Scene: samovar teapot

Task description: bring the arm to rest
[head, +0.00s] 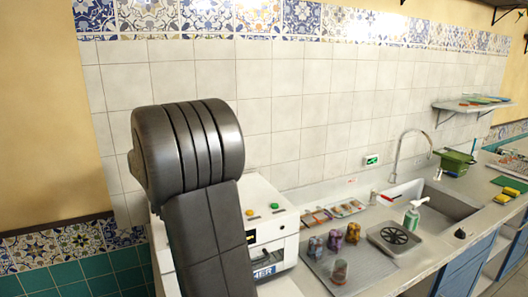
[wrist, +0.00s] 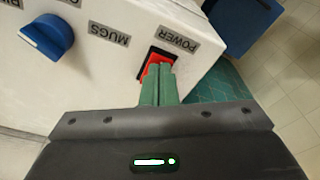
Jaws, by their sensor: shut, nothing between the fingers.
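My gripper (wrist: 159,78) shows in the wrist view with its two green fingers together and nothing between them. The fingertips are at the red rocker switch (wrist: 152,62) marked POWER on a white machine (wrist: 100,75). They overlap the switch in the picture; I cannot tell whether they touch it. A blue knob (wrist: 47,37) and a MUGS label are to the left on the same panel. In the head view my dark arm stands in front of the white machine (head: 262,205), hiding much of it. My gripper is hidden there.
Right of the machine, a grey tray (head: 318,268) holds several patterned cups. A pump bottle (head: 412,215), a sink (head: 445,205) with a tall tap, and a green container (head: 455,161) are farther right. A wall shelf (head: 472,107) is at the upper right.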

